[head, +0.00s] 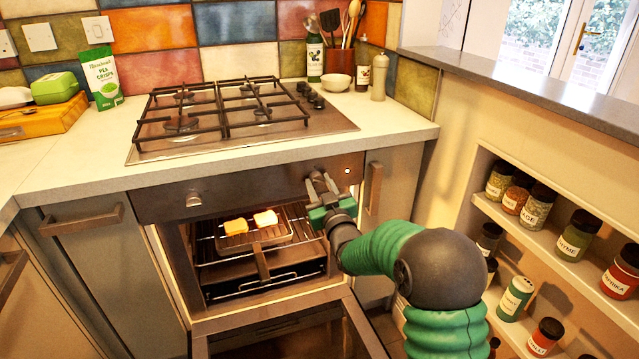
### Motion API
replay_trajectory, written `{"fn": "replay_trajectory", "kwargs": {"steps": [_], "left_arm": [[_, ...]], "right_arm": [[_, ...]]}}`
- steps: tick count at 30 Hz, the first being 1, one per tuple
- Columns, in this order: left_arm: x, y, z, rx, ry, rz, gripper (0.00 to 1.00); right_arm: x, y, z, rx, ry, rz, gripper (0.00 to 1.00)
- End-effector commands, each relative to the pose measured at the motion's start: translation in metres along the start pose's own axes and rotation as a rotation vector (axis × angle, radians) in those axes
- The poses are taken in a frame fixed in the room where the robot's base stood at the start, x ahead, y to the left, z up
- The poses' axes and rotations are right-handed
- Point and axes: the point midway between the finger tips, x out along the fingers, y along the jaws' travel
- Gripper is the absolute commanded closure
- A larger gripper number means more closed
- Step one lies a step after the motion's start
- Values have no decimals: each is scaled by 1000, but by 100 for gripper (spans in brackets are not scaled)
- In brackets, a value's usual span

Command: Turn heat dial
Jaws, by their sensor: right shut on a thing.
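The oven front panel (245,192) is dark and carries a metal dial (194,198) at its left end. My right gripper (318,184) is at the right part of the panel, shut on what seems to be the heat dial, which its fingers mostly hide. The oven door (290,335) is open and lowered. A small light (347,171) shows on the panel right of my gripper. My left gripper is not in view.
A gas hob (240,112) with black grates sits on the counter (80,185) above the oven. A spice shelf (545,225) with several jars stands close to my right arm. A cabinet handle (375,188) is just right of the panel.

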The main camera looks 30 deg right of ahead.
Motion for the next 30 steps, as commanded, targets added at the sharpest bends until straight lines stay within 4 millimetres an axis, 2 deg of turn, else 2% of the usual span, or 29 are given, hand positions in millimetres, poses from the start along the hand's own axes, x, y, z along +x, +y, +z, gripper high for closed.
{"fn": "replay_trajectory", "kwargs": {"steps": [1, 30], "left_arm": [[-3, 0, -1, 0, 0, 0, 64], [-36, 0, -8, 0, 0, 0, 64]], "right_arm": [[-2, -2, 6, 43, -20, 1, 100], [-1, -2, 3, 959, -74, 89, 100]]}}
